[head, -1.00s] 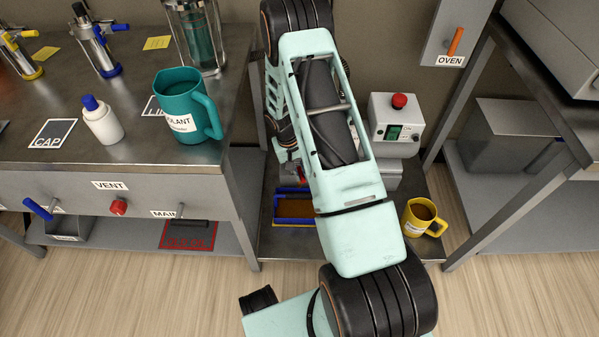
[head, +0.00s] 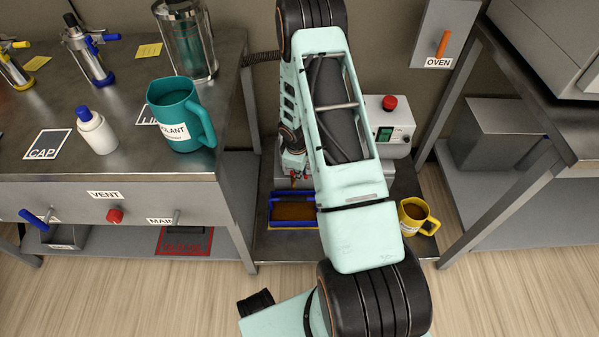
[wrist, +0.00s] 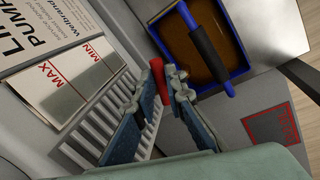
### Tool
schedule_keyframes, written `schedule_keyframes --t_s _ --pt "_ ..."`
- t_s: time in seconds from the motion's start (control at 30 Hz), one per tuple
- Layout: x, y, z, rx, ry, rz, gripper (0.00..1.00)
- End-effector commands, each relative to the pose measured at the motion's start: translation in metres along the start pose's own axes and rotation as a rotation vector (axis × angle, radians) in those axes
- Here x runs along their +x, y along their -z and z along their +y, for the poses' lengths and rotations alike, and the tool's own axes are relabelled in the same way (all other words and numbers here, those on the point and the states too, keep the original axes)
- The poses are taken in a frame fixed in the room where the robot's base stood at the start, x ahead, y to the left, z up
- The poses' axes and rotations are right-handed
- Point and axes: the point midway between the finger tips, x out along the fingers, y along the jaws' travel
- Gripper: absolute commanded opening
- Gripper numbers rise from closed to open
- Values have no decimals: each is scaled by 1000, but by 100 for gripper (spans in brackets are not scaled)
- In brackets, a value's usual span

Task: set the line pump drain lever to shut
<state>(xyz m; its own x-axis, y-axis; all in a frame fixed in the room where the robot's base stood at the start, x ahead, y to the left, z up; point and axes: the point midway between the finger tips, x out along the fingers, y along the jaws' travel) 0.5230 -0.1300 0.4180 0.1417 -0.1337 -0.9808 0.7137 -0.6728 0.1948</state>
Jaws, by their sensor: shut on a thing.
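The line pump (wrist: 30,115) is a grey body with a white "LINE PUMP" label (wrist: 38,38) in the wrist view. A red drain lever (wrist: 157,76) stands out near its vent slots, between my fingertips. My gripper (wrist: 161,82) is shut on this lever, and the fingers cover part of it. In the head view my gripper (head: 294,172) is small and partly hidden by my arm, low at the pump's front. I cannot read the lever's open or shut marking.
A blue-rimmed tray (head: 271,208) of brown liquid lies just in front of the pump, its handle bar (wrist: 207,45) close to my fingers. A yellow mug (head: 413,213) stands right. A bench with a teal jug (head: 178,108) is left. A box with a red button (head: 389,103) is behind.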

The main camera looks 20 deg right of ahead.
Motion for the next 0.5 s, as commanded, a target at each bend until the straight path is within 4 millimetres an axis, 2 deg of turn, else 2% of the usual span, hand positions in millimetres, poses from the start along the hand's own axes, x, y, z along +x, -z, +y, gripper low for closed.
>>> schedule_keyframes --t_s 0.2,0.5 --pt "-1 -1 5 -167 1 34 0" --pt "1 0 10 -316 0 64 0"
